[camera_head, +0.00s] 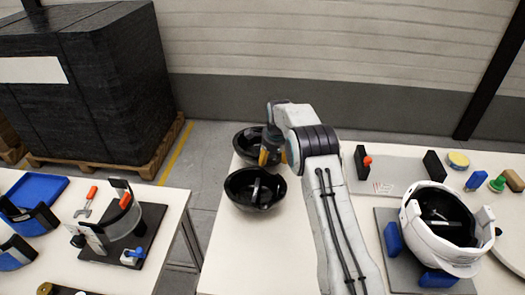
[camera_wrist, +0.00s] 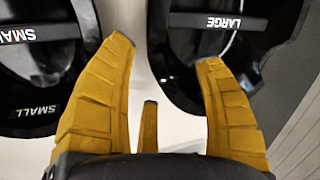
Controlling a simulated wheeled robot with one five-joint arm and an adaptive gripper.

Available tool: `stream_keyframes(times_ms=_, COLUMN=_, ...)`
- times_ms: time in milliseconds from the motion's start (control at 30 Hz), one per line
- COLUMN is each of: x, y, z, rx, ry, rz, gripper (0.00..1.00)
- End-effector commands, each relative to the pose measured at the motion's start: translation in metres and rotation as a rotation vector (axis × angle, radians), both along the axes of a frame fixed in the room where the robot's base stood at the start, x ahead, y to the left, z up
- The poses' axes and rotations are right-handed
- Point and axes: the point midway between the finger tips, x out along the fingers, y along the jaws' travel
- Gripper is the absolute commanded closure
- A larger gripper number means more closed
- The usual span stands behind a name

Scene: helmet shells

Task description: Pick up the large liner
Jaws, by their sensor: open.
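The large liner (camera_wrist: 258,52), a black shell with a strap marked LARGE, is at the upper right of the wrist view. In the head view it appears to be the farther black bowl (camera_head: 243,141), partly hidden by my wrist; no label is readable there. The small liner (camera_wrist: 35,70), marked SMALL, is at the left of the wrist view and appears to be the nearer bowl (camera_head: 240,194). My gripper (camera_head: 268,157) is open and empty by the two liners. Its yellow fingers (camera_wrist: 166,50) point between them, the right one overlapping the large liner's edge.
The liners stand on a white table (camera_head: 235,250). A white helmet shell (camera_head: 440,255) rests on a grey plate at right, with blocks and small parts behind. A second table with a fixture (camera_head: 130,235) and blue trays (camera_head: 38,187) is at left, across a floor gap.

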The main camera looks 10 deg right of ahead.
Motion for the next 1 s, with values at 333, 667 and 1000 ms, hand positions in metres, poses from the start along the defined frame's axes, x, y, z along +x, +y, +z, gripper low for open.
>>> stream_keyframes(times_ms=333, x=0.009, y=0.0, z=-0.036, rx=0.0, ry=0.003, rz=0.002, gripper=0.37)
stream_keyframes(times_ms=667, x=0.011, y=0.0, z=-0.045, rx=-0.001, ry=0.001, rz=0.002, gripper=0.37)
stream_keyframes(times_ms=1000, x=0.011, y=0.0, z=-0.045, rx=-0.001, ry=0.002, rz=0.002, gripper=0.55)
